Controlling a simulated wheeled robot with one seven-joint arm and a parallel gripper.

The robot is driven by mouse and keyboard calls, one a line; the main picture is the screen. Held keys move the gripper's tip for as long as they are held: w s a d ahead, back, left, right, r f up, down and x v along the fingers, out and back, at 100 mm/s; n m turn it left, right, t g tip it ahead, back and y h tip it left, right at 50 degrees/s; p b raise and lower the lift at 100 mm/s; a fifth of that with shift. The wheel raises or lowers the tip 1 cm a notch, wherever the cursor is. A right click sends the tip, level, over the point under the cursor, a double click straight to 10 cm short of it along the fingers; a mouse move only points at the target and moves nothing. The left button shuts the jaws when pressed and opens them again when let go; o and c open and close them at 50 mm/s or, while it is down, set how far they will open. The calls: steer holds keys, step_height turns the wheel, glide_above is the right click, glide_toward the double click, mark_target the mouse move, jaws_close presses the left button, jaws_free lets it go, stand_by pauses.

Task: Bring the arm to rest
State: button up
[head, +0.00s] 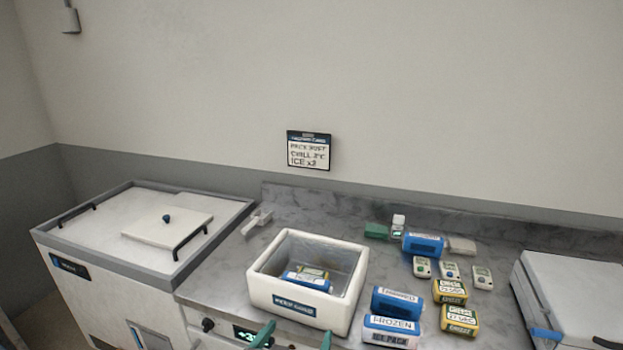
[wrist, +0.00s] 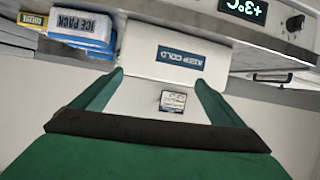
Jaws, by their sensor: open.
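My gripper (wrist: 160,80) shows its two green fingers spread apart in the wrist view, with nothing between them. Its fingertips also show at the bottom edge of the head view (head: 295,341), in front of the white foam box (head: 351,300). The box's "KEEP COLD" label (wrist: 181,58) lies ahead of the fingers in the wrist view, which looks upside down. I cannot tell how far the fingertips are from the box. The rest of my arm is out of the head view.
The open box holds a blue pack (head: 306,283) and a yellow-labelled one. Blue ice packs (head: 391,328), yellow packs (head: 459,320) and small loggers (head: 450,271) stand to its right. A chest freezer (head: 140,225) is left; a grey-white case (head: 575,300) is right. A card (head: 309,151) hangs behind.

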steer(key=s+f+n+t+y, duration=0.1)
steer(key=s+f+n+y, duration=0.2)
steer(key=s+f, duration=1.35)
steer(key=s+d+t, duration=0.1)
steer(key=s+d, duration=0.2)
steer(key=s, duration=1.7)
steer(key=shift+s+m+y, duration=0.15)
steer(key=shift+m+y, duration=0.15)
